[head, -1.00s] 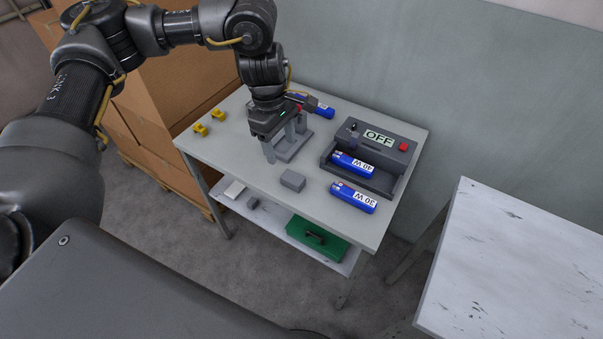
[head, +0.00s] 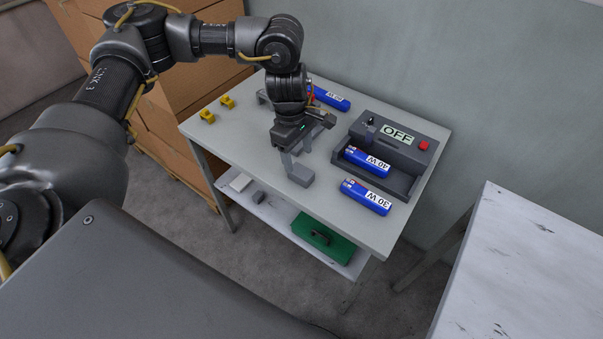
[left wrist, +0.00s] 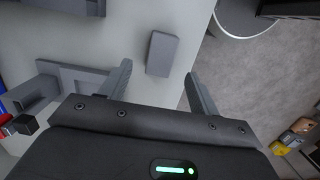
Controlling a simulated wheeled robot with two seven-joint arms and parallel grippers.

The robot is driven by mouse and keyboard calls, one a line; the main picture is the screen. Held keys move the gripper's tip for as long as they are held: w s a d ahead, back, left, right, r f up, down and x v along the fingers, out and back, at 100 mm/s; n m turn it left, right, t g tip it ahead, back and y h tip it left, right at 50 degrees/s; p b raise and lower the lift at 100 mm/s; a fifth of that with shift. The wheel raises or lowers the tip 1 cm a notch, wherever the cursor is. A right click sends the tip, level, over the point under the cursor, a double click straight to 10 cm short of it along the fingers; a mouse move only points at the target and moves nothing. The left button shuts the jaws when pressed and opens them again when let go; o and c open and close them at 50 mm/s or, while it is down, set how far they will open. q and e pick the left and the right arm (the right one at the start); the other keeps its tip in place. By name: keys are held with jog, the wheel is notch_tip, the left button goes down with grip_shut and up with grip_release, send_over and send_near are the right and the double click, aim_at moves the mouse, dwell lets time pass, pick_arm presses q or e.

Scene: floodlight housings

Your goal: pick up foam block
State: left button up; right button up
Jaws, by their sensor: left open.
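The foam block appears to be the plain grey block (head: 300,180) lying near the front edge of the grey table (head: 345,215). It also shows in the left wrist view (left wrist: 162,53), just beyond my fingers and roughly between their lines. My left gripper (head: 297,160) points down at the block, and its fingers partly cover it in the head view. In the left wrist view the two fingers (left wrist: 159,73) are apart with nothing held between them. I cannot tell how high the fingertips are above the table. My right gripper is not in view.
A grey tester marked OFF (head: 400,140) holds a blue cylinder (head: 367,161). Another blue cylinder (head: 366,197) lies in front, and a third (head: 330,97) lies behind my gripper. A grey stand (left wrist: 62,85) is left of the block. Two yellow pieces (head: 207,116) sit at the left.

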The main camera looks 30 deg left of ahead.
aim_at(300, 171)
pick_arm(q)
jog(key=shift+f, duration=0.35)
jog(key=shift+d+f, duration=0.1)
jog(key=shift+f, duration=0.05)
jog(key=shift+s+f, duration=0.1)
jog(key=shift+f, duration=0.2)
jog(key=f, duration=0.1)
jog(key=f+p, duration=0.1)
jog(key=f, duration=0.1)
jog(key=shift+d+f, duration=0.25)
jog(key=shift+f, duration=0.45)
jog(key=c, duration=1.1)
jog(key=shift+o, duration=0.2)
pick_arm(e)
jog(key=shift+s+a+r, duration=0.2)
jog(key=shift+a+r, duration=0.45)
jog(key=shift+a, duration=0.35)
pick_arm(q)
jog(key=shift+r, duration=0.1)
